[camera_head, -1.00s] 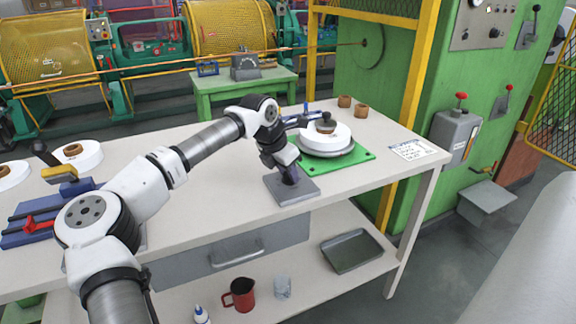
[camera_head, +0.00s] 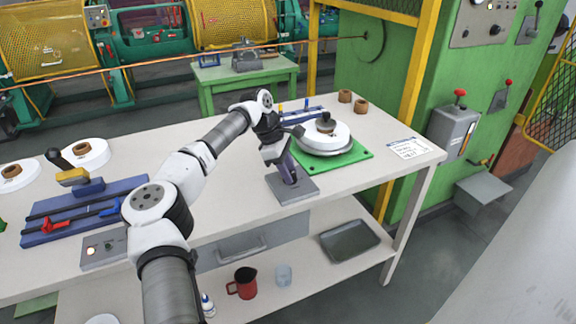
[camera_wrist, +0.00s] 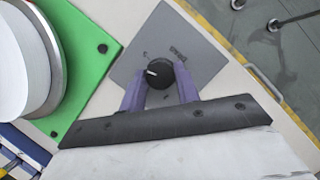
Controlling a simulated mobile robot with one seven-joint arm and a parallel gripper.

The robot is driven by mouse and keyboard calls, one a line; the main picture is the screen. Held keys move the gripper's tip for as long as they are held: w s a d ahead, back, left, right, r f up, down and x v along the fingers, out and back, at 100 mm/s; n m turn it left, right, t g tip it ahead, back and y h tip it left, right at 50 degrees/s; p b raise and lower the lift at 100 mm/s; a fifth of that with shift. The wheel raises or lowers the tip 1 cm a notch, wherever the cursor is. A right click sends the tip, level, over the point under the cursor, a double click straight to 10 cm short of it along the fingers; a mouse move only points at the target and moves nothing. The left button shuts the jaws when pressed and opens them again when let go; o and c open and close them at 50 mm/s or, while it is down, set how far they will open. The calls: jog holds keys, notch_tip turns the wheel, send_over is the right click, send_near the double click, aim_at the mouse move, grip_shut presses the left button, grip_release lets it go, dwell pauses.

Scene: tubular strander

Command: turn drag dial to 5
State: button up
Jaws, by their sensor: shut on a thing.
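The drag dial (camera_wrist: 160,74) is a round black knob with a white pointer mark, seen in the wrist view. In the head view, my gripper (camera_head: 291,179) reaches down to the grey panel (camera_head: 305,190) at the table's front edge. There the knob is hidden behind the fingers.
A green base (camera_head: 361,154) with a white spool (camera_head: 316,137) stands just behind the panel. A blue fixture (camera_head: 70,228) and white reels (camera_head: 88,153) lie at the left. A labelled sheet (camera_head: 414,149) lies at the table's right end. The middle left of the table is clear.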

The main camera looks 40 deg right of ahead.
jog(key=m+y+p, duration=0.1)
jog(key=m, duration=0.4)
jog(key=shift+d+g+y+p, duration=0.15)
jog(key=shift+g+y+p, duration=0.15)
jog(key=shift+y+p, duration=0.1)
dwell(0.3)
jog(key=o, duration=1)
